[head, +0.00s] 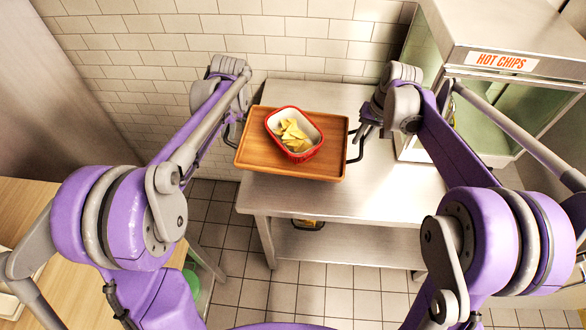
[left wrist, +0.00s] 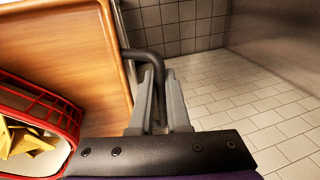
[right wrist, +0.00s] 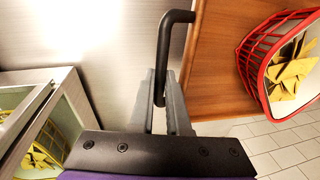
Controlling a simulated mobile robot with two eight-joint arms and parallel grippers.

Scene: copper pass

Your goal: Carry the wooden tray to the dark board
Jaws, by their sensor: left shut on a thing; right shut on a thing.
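The wooden tray (head: 253,157) is held between my two grippers over the front left of a steel table. A red basket with a white inside (head: 316,133) and yellow chips (head: 291,134) stands on it. My left gripper (head: 232,128) is shut on the tray's left black handle, clear in the left wrist view (left wrist: 155,62). My right gripper (head: 362,133) is shut on the right black handle, clear in the right wrist view (right wrist: 165,45). The tray looks about level; its height above the table is hard to tell. I see no dark board.
The steel table (head: 390,200) has bare top behind and right of the tray, and a lower shelf with a partly hidden item. A hot chips cabinet (head: 500,62) stands at right. A wooden counter (head: 25,200) is at left. A tiled wall (head: 130,60) closes the back.

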